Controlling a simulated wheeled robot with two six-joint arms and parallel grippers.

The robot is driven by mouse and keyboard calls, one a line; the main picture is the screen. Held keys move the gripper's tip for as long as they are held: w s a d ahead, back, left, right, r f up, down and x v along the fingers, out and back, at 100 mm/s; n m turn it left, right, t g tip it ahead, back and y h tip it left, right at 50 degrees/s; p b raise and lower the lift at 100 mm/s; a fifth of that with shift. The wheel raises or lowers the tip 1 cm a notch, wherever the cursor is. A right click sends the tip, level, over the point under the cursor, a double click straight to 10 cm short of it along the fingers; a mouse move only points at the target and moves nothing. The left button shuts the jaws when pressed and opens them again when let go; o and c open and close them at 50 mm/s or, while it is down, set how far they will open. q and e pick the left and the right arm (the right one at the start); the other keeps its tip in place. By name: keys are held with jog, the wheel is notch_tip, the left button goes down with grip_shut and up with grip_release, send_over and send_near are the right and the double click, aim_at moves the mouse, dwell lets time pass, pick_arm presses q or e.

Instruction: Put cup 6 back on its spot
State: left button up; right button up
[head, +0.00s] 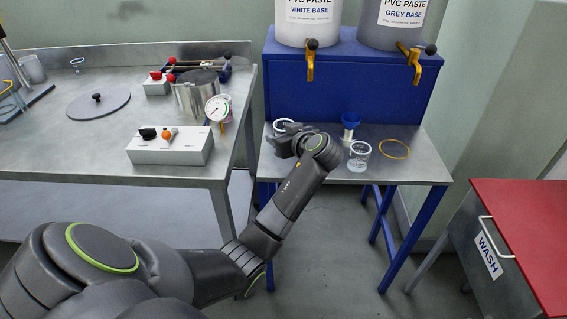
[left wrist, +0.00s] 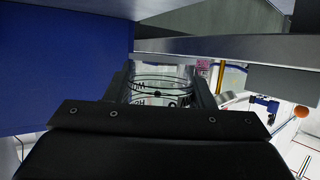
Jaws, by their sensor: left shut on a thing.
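My left gripper (head: 284,142) is at the left end of the small blue-legged table (head: 425,168), shut on a clear cup (head: 284,125). My gripper partly hides this cup in the head view. In the left wrist view the cup (left wrist: 160,82) sits between the fingers, with dark lettering and lines on its wall; I cannot read its number. A second clear cup (head: 359,155) with markings stands upright on the same table, right of my gripper. A yellow ring (head: 395,149) lies flat and empty to its right. My right gripper is not in view.
A blue funnel-topped item (head: 350,123) stands behind the second cup. A blue stand (head: 352,83) with two tapped paste containers rises behind. The steel bench (head: 60,150) at left carries a pot (head: 196,95), a dial gauge (head: 217,108) and a switch box (head: 172,148). A red-topped WASH unit (head: 530,225) is at right.

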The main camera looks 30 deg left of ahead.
aim_at(283, 163)
pick_arm(q)
jog(key=shift+f, duration=3.45)
jog(key=o, duration=0.9)
jog(key=shift+f, duration=0.1)
jog(key=shift+o, duration=0.2)
jog(key=shift+r, duration=0.25)
jog(key=v, duration=1.2)
jog(key=shift+b, duration=0.4)
jog(key=shift+f, duration=0.1)
